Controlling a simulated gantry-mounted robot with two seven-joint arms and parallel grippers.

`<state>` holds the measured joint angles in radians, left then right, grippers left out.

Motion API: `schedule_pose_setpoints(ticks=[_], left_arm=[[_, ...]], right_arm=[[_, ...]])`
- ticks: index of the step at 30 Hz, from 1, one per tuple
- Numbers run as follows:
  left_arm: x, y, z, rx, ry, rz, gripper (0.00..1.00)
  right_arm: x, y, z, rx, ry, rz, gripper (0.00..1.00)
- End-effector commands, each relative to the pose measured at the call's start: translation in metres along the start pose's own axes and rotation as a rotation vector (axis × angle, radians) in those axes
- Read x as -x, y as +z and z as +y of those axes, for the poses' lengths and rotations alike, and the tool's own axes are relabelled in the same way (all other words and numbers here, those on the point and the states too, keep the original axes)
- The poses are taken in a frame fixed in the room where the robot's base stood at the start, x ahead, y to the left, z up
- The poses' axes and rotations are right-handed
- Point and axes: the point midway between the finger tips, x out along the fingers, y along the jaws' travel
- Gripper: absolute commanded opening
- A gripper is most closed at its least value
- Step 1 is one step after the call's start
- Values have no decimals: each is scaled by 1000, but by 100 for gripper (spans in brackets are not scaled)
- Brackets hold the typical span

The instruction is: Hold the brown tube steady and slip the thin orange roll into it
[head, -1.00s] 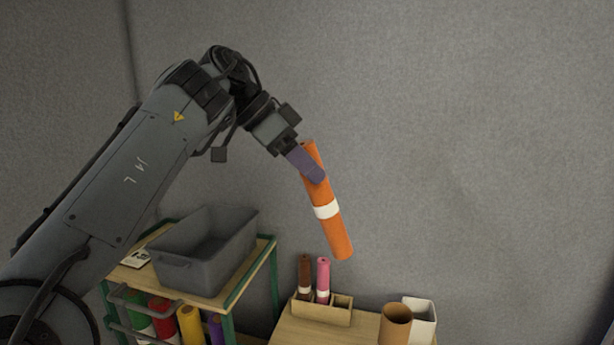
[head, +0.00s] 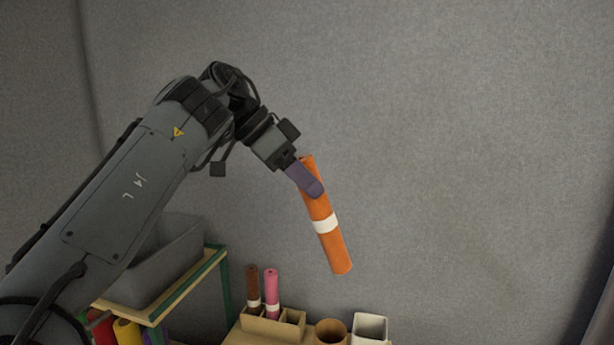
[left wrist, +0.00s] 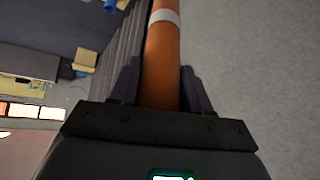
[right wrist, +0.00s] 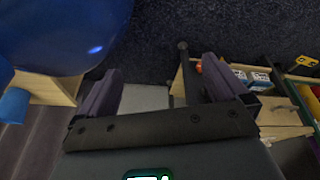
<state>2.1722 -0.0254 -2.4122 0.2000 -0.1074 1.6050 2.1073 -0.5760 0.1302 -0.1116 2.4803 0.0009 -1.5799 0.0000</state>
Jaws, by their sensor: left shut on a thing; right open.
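The thin orange roll (head: 328,236) has a white band and hangs tilted in the air, its lower end leaning right. My left gripper (head: 311,184) is shut on the roll near its upper end; the left wrist view shows the roll (left wrist: 160,62) between both fingers. The brown tube (head: 331,333) stands on the table at the bottom of the head view, below the roll and apart from it; only its top shows. My right gripper (right wrist: 160,95) is open in the right wrist view and out of the head view. No tube shows between its fingers.
A wooden holder (head: 272,326) with a dark brown roll (head: 253,288) and a pink roll (head: 271,292) stands left of the tube. A white square container (head: 370,329) stands just right of it. A grey bin (head: 160,262) sits on a shelf at left.

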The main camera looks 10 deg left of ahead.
Motion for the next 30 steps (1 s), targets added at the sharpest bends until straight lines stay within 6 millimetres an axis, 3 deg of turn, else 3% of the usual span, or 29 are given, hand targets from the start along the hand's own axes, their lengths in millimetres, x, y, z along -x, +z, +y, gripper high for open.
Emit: schedule_pose_setpoints(ticks=[1,9,20,26,30], left_arm=[[-9,11,-1,1,-3,2,0],[-39,37,0,0,-2,2,0],[-50,48,0,0,-3,2,0],[-50,47,0,0,-3,2,0],[-50,47,0,0,-3,2,0]], right_arm=[[-15,5,-3,0,-4,-2,100],[-53,20,-14,-10,-29,-7,100],[-68,19,-11,10,-15,3,100],[-72,-6,-40,99,-65,30,100],[-73,-41,-83,248,-121,70,100]])
